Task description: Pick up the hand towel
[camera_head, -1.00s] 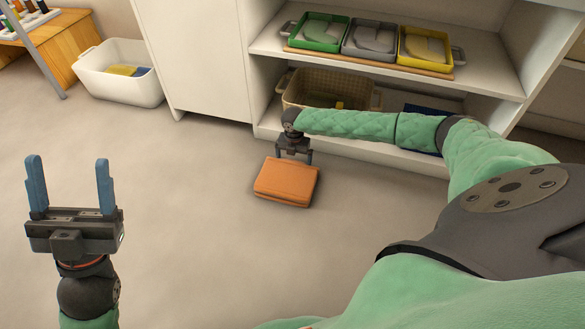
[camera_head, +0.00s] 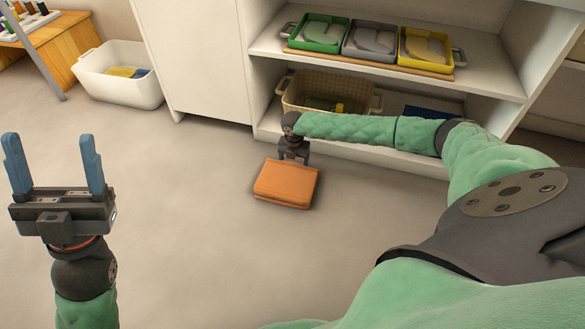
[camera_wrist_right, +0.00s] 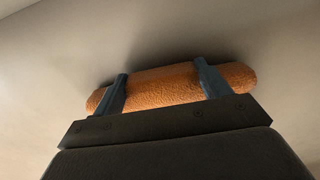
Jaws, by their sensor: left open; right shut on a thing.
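The hand towel (camera_head: 286,184) is an orange, folded, rounded block low over the floor in front of the shelf unit. My right gripper (camera_head: 291,158) reaches in from the right and is shut on the towel's far edge. In the right wrist view the orange towel (camera_wrist_right: 165,86) lies between and beyond the two blue-grey fingers (camera_wrist_right: 162,92), which press on it. I cannot tell for sure whether the towel's underside touches the floor. My left gripper (camera_head: 55,165) is at the left, open and empty, fingers pointing up.
A white shelf unit (camera_head: 390,71) stands behind, holding green (camera_head: 317,33), grey (camera_head: 371,40) and yellow (camera_head: 425,46) trays. A woven basket (camera_head: 312,92) sits on its lower shelf. A white bin (camera_head: 119,85) stands at the back left. The floor (camera_head: 200,240) in front is clear.

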